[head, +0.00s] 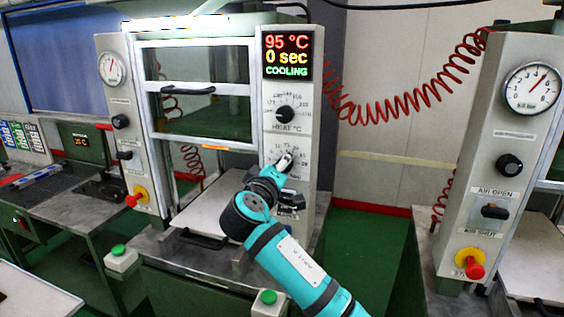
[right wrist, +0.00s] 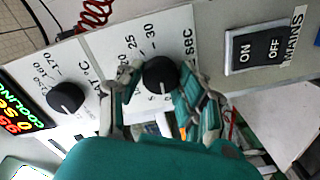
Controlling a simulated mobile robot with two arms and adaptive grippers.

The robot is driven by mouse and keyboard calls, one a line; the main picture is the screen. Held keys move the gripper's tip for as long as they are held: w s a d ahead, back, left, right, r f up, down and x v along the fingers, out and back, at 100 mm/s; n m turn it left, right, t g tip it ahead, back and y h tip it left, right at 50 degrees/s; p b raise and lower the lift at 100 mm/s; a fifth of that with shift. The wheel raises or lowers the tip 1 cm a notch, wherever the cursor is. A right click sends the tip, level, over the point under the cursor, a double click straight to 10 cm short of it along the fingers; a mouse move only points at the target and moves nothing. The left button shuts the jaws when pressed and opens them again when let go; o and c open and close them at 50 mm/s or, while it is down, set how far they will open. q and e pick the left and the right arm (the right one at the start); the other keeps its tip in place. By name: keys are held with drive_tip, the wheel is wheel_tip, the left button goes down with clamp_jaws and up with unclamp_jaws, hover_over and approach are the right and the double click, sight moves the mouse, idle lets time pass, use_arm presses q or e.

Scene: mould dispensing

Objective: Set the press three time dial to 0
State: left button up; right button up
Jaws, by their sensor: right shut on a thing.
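The press (head: 197,90) stands in the middle of the head view. Its display (head: 287,52) reads 95 °C, 0 sec and COOLING. My right gripper (head: 284,162) is at the lower dial on the press's right column and largely hides it. In the right wrist view, the black time dial (right wrist: 160,75), labelled sec, sits between the two fingers of my right gripper (right wrist: 160,88), which is shut on it. Its pointer is not clear. My left gripper is not in view.
The heat dial (head: 285,114) is just above the gripper; it also shows in the right wrist view (right wrist: 66,97). A MAINS on/off switch (right wrist: 255,47) is on the dial's other side. Another press column (head: 490,150) stands at right, with a red coiled hose (head: 400,105) between.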

drive_tip(key=shift+n, duration=0.5)
drive_tip(key=o, duration=1.1)
drive_tip(key=shift+d, duration=0.1)
drive_tip(key=shift+o, duration=0.2)
drive_tip(key=v, duration=1.2)
